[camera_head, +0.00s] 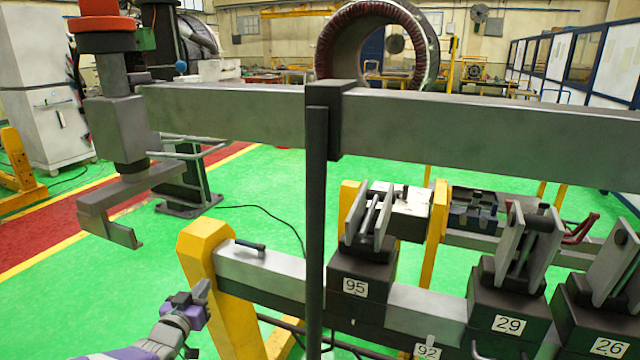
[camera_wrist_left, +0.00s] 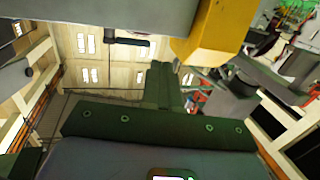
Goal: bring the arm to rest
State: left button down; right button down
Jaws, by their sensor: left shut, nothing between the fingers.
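My left arm comes in from the bottom left of the head view, with purple and grey links. Its gripper (camera_head: 203,291) is shut and empty, in the air just left of the yellow post (camera_head: 205,262) at the end of the lower grey beam. In the left wrist view the dark gripper (camera_wrist_left: 163,85) points up toward the hall roof, with the fingers together. The yellow post (camera_wrist_left: 208,35) shows at the top there, to the right of the fingers. My right gripper is in neither view.
The lower beam (camera_head: 262,272) carries a small dark handle and clamp blocks numbered 95 (camera_head: 365,292), 29 (camera_head: 508,315) and 26 (camera_head: 600,330). An upper grey beam (camera_head: 480,125) crosses the head view, with a dark upright (camera_head: 317,220) below. Green floor (camera_head: 90,300) is clear at left.

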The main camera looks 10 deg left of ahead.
pick_arm(q)
jog(key=s+d+f+n+g, duration=0.1)
jog(key=s+d+f+g, duration=0.2)
jog(key=f, duration=0.6)
jog(key=s+d+f+g+h, duration=0.1)
jog(key=s+d+f+g, duration=0.1)
jog(key=d+f, duration=0.5)
jog(key=s+d+f+n+g, duration=0.1)
jog(key=s+d+f+g, duration=0.15)
jog(key=f, duration=0.85)
jog(key=s+d+f+g+h, duration=0.1)
jog(key=s+d+f+g, duration=0.2)
jog(key=s, duration=0.4)
jog(key=s+d+f+g+p, duration=0.1)
jog(key=s+d+f+g, duration=0.2)
jog(key=s+d+f, duration=0.2)
jog(key=s+d+f+g+h, duration=0.1)
jog(key=s+d+f+g, duration=0.2)
jog(key=s, duration=0.8)
notch_tip(320, 180, down, 2)
jog(key=shift+s+d+f+n+h, duration=0.1)
jog(key=shift+s+d+n+h, duration=0.2)
jog(key=shift+d, duration=0.6)
jog(key=shift+w, duration=0.1)
